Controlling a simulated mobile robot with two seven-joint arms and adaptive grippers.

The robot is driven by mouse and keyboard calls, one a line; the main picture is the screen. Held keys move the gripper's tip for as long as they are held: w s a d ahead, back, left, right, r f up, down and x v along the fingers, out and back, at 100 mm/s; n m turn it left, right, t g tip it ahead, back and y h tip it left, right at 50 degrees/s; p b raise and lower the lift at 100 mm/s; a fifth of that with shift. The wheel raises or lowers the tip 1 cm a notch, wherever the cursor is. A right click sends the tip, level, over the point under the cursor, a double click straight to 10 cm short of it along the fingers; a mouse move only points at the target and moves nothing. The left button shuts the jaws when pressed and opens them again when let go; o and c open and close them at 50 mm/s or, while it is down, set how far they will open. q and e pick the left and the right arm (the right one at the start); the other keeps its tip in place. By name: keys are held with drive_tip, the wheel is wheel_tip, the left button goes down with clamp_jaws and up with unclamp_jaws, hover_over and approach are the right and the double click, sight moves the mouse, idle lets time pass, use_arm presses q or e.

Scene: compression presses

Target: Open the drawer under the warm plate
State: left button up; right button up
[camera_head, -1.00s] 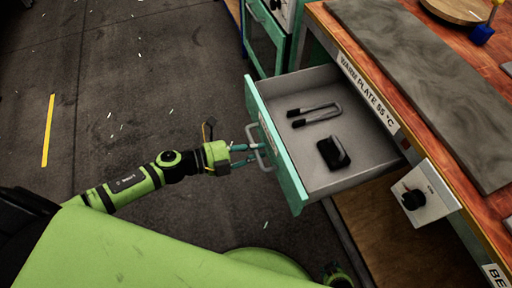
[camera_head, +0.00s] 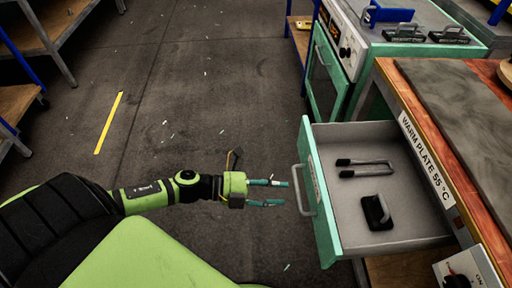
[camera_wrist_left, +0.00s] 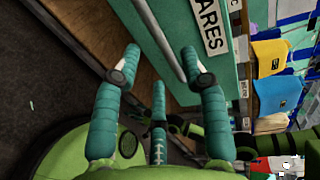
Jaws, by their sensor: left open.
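The drawer (camera_head: 318,190) under the warm plate has a teal front and stands pulled out from the bench. Its grey handle (camera_head: 303,190) is on the front. Inside the grey tray lie black-handled tongs (camera_head: 365,167) and a black block with a handle (camera_head: 377,212). My left gripper (camera_head: 283,192) is open and empty, just left of the handle and apart from it. In the left wrist view its teal fingers (camera_wrist_left: 165,85) are spread, with the handle bar (camera_wrist_left: 163,42) and a label ending in "ARES" (camera_wrist_left: 211,25) beyond them.
The warm plate (camera_head: 465,105) lies on the wooden bench behind the drawer. A white control box (camera_head: 475,268) is at lower right. A teal oven unit (camera_head: 322,75) stands beyond the drawer. The floor left of the drawer is clear around the yellow stripe (camera_head: 109,122).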

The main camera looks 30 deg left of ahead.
use_arm(q)
drive_tip(key=v, duration=0.6)
idle(0.4)
drive_tip(key=w+a+f+n+t+y+p, duration=0.3)
drive_tip(key=a+f+n+y+p, duration=0.2)
drive_tip(key=a+f+n+y, duration=0.3)
drive_tip(key=s+a+f+n+g+y+p, duration=0.2)
drive_tip(key=s+a+f+n+y+p, duration=0.3)
drive_tip(key=f+n, duration=0.45)
drive_tip(key=s+d+f+n+g+p, duration=0.1)
drive_tip(key=s+d+f+n+g, duration=0.2)
drive_tip(key=s, duration=0.5)
drive_tip(key=s+d+f+n+g+p, duration=0.1)
drive_tip(key=s+d+f+n+g, duration=0.2)
drive_tip(key=s, duration=0.6)
drive_tip(key=s+d+f+n+g+p, duration=0.1)
drive_tip(key=s+d+f+n+g, duration=0.2)
drive_tip(key=s+d+f, duration=0.3)
drive_tip(key=s, duration=0.2)
drive_tip(key=shift+s+p, duration=0.3)
drive_tip(key=shift+s, duration=0.05)
use_arm(e)
drive_tip(key=s+r+g, duration=0.2)
drive_tip(key=s+r, duration=0.3)
drive_tip(key=s, duration=0.2)
drive_tip(key=s+r+g, duration=0.2)
drive_tip(key=s+r, duration=0.3)
drive_tip(key=s, duration=0.3)
drive_tip(key=shift+s+d+h, duration=0.3)
drive_tip(key=shift+d, duration=0.15)
